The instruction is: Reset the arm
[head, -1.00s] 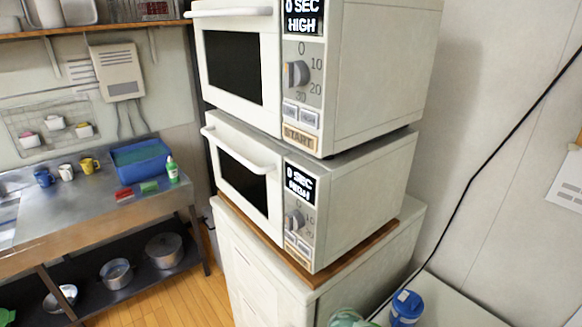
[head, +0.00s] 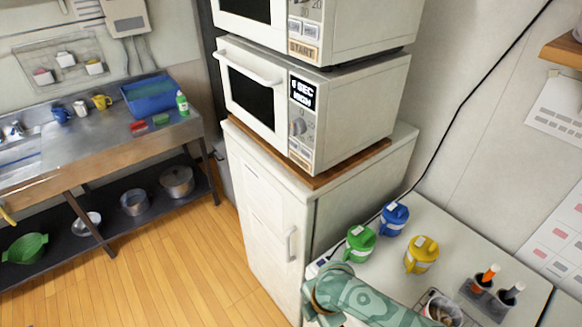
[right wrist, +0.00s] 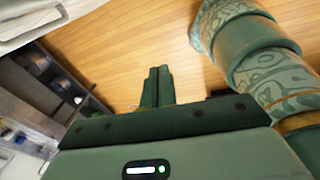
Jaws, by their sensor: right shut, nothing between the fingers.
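My right arm, green with a swirl pattern, shows in the head view at the bottom, over the front left part of the white counter (head: 456,225). In the right wrist view the right gripper (right wrist: 157,84) has its two dark green fingers together with nothing between them. The wooden floor (right wrist: 125,50) lies beyond the fingertips, and they touch nothing that I can see. A patterned green part of my own arm fills the upper right of that view. My left gripper is not in view.
Stacked microwaves (head: 345,112) stand on a white cabinet (head: 262,205). A metal sink table (head: 95,143) is at left. The floor between is clear.

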